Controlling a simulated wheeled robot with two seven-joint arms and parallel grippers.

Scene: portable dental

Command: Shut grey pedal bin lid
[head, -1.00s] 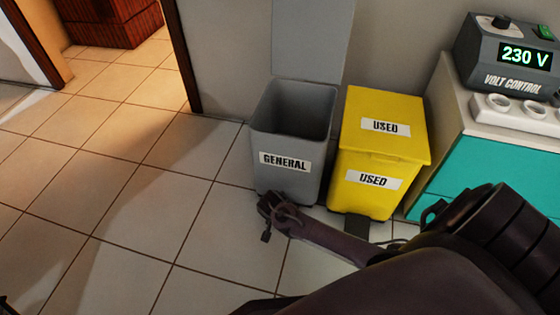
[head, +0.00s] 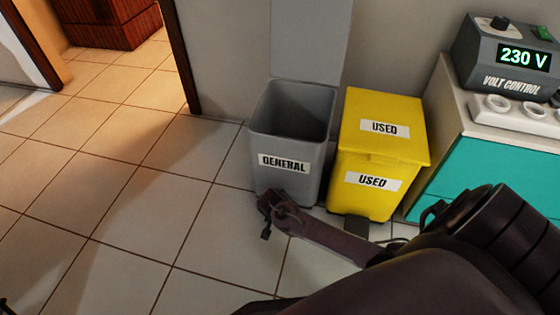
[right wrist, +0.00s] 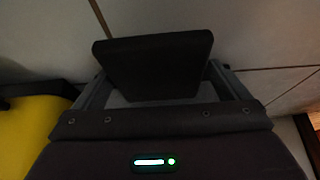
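The grey pedal bin (head: 291,135), labelled GENERAL, stands on the tiled floor by the wall. Its lid (head: 307,38) is raised upright at the back, and the top edge is cut off by the frame. My right gripper (head: 266,218) is low at the bin's front foot and hides where a pedal would be. In the right wrist view, its two fingers (right wrist: 165,88) are spread apart, with a dark flat plate (right wrist: 155,62) between or just in front of them, likely the pedal. I cannot tell if they touch it.
A yellow bin (head: 380,150) labelled USED, lid shut, stands close on the right, its dark pedal (head: 356,228) near my right forearm. A teal cabinet (head: 495,180) with a volt control box (head: 510,58) is further right. Floor to the left is clear.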

